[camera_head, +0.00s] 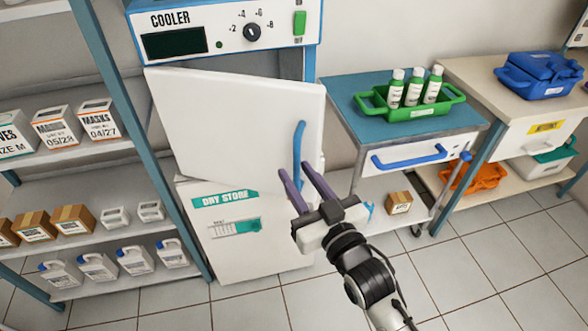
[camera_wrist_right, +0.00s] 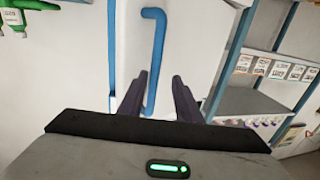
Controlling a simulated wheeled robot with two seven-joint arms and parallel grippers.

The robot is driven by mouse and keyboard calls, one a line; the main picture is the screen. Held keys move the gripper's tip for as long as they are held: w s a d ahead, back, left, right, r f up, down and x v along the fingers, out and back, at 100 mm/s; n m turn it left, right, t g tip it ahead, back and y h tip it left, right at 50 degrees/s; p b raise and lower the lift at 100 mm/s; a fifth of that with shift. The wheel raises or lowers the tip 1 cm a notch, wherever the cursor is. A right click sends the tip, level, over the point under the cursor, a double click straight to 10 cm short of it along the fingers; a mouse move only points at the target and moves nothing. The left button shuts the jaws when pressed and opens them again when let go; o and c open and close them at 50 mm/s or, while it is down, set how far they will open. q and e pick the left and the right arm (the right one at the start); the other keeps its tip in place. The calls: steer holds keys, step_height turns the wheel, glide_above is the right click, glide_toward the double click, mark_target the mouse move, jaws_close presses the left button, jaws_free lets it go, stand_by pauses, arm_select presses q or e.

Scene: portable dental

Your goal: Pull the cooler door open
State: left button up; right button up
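The cooler door (camera_head: 235,120) is a white panel below the cooler's control panel. It stands ajar, with its handle side swung out and a gap above its top edge. Its blue vertical bar handle (camera_head: 299,150) is on the right side of the door; it also shows in the right wrist view (camera_wrist_right: 153,60). My right gripper (camera_head: 296,168) is open at the handle's lower part. In the right wrist view, the handle's lower end appears between its two purple fingers (camera_wrist_right: 160,80), closer to the left one. I cannot tell whether they touch. My left gripper is out of view.
A white "DRY STORE" compartment (camera_head: 255,255) is below the door. A shelf with boxes and jugs (camera_head: 100,160) stands close on the left. A blue-topped cart (camera_head: 345,92) with a green bottle tray (camera_head: 440,108) stands right. Tiled floor in front is clear.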

steer(key=v, duration=0.8)
